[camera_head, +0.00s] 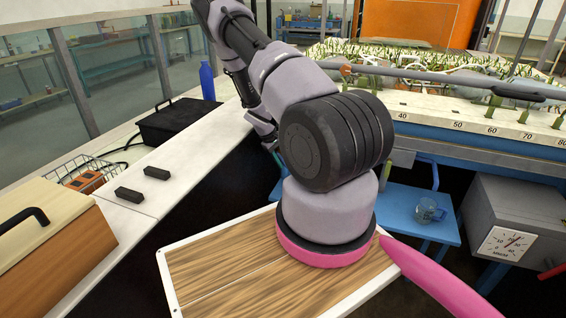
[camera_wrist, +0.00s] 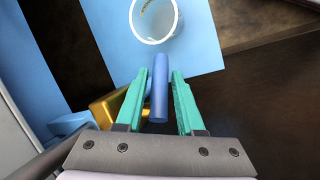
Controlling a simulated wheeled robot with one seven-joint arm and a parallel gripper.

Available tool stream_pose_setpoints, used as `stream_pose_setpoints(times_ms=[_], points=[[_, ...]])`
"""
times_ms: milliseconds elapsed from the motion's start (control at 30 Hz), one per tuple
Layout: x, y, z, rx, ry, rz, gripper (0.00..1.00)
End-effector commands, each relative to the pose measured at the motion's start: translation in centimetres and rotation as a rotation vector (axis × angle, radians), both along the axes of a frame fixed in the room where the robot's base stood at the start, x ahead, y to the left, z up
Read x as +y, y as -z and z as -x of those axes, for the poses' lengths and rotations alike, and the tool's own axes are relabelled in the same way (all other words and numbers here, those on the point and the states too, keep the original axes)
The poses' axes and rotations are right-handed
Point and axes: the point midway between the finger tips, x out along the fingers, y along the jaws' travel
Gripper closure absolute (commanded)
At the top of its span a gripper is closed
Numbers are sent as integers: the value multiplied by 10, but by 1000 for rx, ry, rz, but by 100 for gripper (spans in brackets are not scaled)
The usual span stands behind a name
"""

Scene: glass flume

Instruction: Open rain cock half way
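In the wrist view a blue lever (camera_wrist: 160,88) points away from my gripper, and a brass-coloured fitting (camera_wrist: 108,108) lies just left of it, looking like part of the cock. My gripper (camera_wrist: 160,76) has its two teal fingers on either side of the lever, with a narrow gap visible on both sides. The lever's near end runs down toward the gripper's palm. Whether the lever joins the brass fitting is hidden behind the left finger. In the head view my arm hides the gripper and the cock.
A round white-rimmed vessel (camera_wrist: 156,38) stands on a blue surface beyond the fingertips. In the head view a glass mug (camera_head: 428,211) stands on a blue stool (camera_head: 398,206), beside a grey box with a dial (camera_head: 506,243). The planted flume bed (camera_head: 430,75) lies behind.

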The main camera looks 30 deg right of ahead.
Motion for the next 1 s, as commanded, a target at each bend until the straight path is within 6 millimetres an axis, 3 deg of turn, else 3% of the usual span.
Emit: stream_pose_setpoints(times_ms=[400,600,867,900,1000], points=[[31,-73,-7,-3,-1,-1,63],[38,-89,-7,0,0,0,63],[39,-91,-7,0,0,0,63],[39,-91,-7,0,0,0,67],[40,-94,-8,-5,4,-3,100]])
